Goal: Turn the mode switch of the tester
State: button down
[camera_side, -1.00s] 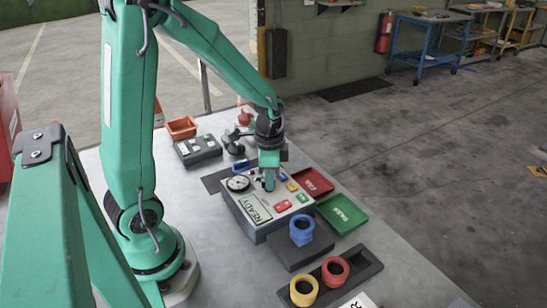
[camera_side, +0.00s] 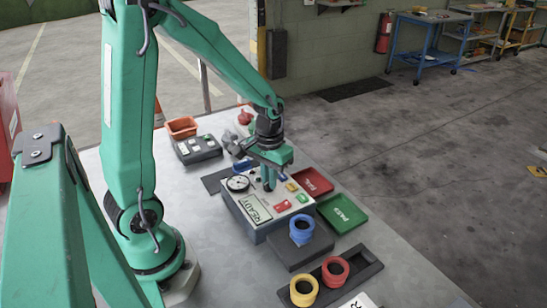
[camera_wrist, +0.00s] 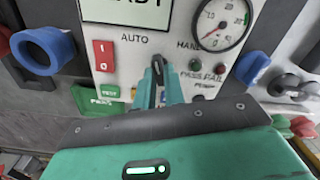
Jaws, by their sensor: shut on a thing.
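The tester (camera_side: 262,228) is a light grey box on the table with a READY display and a round gauge. In the wrist view its panel (camera_wrist: 120,62) shows the words AUTO and HAND above the mode switch (camera_wrist: 158,70), a small dark knob. My gripper (camera_side: 269,184) points down onto the panel. In the wrist view my gripper (camera_wrist: 159,76) is shut on the mode switch, with one finger on each side. The fingers cover much of the knob, so I cannot tell exactly where it points.
A red tray (camera_side: 313,181) and a green tray (camera_side: 341,213) lie right of the tester. A dark button box (camera_side: 198,148) and an orange bin (camera_side: 182,126) are behind.

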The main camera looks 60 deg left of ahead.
jog(key=shift+n, duration=1.9)
jog(key=c, duration=1.5)
grip_release()
jog(key=shift+r, duration=3.95)
jog(key=shift+r, duration=0.1)
